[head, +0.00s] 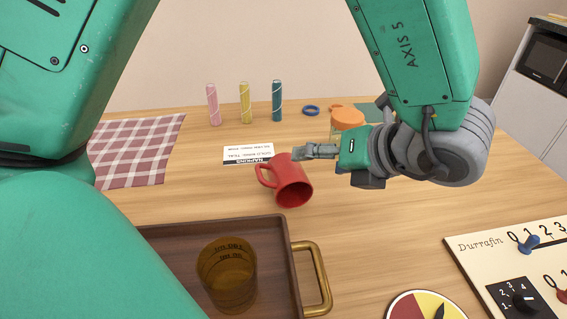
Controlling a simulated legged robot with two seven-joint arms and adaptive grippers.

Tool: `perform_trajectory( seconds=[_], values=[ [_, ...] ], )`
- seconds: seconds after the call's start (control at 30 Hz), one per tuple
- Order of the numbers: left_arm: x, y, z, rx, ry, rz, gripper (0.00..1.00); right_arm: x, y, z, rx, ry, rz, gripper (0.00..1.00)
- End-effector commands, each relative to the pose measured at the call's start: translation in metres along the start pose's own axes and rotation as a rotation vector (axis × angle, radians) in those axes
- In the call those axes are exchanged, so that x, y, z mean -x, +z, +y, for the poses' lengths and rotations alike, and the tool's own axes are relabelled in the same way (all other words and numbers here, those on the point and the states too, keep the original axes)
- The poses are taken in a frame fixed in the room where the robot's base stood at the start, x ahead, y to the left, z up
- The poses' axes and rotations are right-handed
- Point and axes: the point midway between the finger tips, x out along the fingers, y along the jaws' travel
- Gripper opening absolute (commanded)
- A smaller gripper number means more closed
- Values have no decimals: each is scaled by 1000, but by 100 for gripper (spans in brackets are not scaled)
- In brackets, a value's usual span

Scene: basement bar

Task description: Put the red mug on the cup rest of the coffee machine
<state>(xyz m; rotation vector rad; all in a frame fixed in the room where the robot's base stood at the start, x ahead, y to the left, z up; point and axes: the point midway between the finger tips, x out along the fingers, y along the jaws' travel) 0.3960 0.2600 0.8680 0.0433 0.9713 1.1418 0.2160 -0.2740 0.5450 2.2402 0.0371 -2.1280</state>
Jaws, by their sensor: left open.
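The red mug (289,180) is on the wooden table in the middle of the head view. It looks tipped over, with its dark opening facing me and its handle to the left. My left gripper (306,152) points left, with its fingertips at the far upper edge of the mug. It is open; whether a finger touches the mug cannot be told. My right gripper is not in view. I see no coffee machine or cup rest.
A dark tray (283,243) with a brass handle (322,283) holds an amber glass (226,275) in front. A white label card (247,153) lies behind the mug. Pink, yellow and teal cylinders (245,103) stand farther back. A dial board (470,262) is at right.

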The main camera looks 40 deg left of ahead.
Motion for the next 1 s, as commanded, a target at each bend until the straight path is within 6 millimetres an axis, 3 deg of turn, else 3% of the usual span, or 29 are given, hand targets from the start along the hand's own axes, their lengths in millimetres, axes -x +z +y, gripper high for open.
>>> perform_trajectory(
  seconds=[0.3,0.7,1.0],
  values=[
    [-57,-3,-2,-4,3,-4,69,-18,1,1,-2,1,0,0],
    [-107,-7,1,-4,-3,4,69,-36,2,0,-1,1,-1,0],
    [-122,-6,1,-7,0,-5,69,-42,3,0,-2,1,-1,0]
  ],
)
